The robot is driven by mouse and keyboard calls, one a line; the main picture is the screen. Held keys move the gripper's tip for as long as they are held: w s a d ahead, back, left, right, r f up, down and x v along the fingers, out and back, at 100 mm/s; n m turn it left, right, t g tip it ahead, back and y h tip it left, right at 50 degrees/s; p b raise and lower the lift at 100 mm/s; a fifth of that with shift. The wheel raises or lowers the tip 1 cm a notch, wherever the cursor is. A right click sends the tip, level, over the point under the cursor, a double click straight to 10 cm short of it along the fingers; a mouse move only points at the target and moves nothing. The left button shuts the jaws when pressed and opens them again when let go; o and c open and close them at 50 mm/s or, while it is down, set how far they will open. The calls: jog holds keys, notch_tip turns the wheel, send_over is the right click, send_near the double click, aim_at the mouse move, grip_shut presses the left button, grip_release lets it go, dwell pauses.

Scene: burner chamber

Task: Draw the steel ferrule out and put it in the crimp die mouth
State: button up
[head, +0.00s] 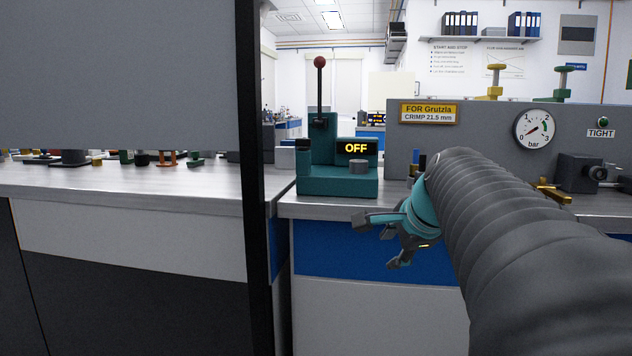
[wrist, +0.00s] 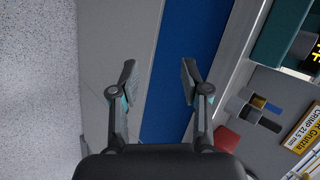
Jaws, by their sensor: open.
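My gripper (head: 378,242) is open and empty in front of the blue cabinet front, just below the bench edge. In the wrist view its two fingers (wrist: 157,75) stand apart with nothing between them. A teal bench press (head: 338,181) with an upright red-knobbed lever and a display reading OFF stands on the bench, beyond and left of my gripper. A short grey round piece (head: 358,163) sits on its base; I cannot tell whether this is the die mouth. I cannot make out the steel ferrule for sure in either view.
A grey panel (head: 478,140) with a CRIMP 21.5 mm label and a bar gauge (head: 536,129) stands right of the press. Small dark, blue and yellow posts (head: 415,163) stand before it. A dark upright post (head: 259,200) and grey panel block the left.

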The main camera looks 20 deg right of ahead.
jog(key=w+d+r+m+t+b, duration=0.2)
jog(key=d+r+m+t, duration=0.1)
jog(key=d+r+m, duration=0.6)
jog(key=m+t, duration=0.3)
jog(key=m, duration=0.5)
send_near(424, 165)
jog(key=shift+m+h, duration=0.3)
jog(key=shift+h, duration=0.1)
jog(key=x, duration=0.5)
jog(key=b+x, duration=0.1)
jog(key=x, duration=0.5)
jog(key=shift+a+b, duration=0.25)
jog(key=shift+b, duration=0.05)
grip_shut()
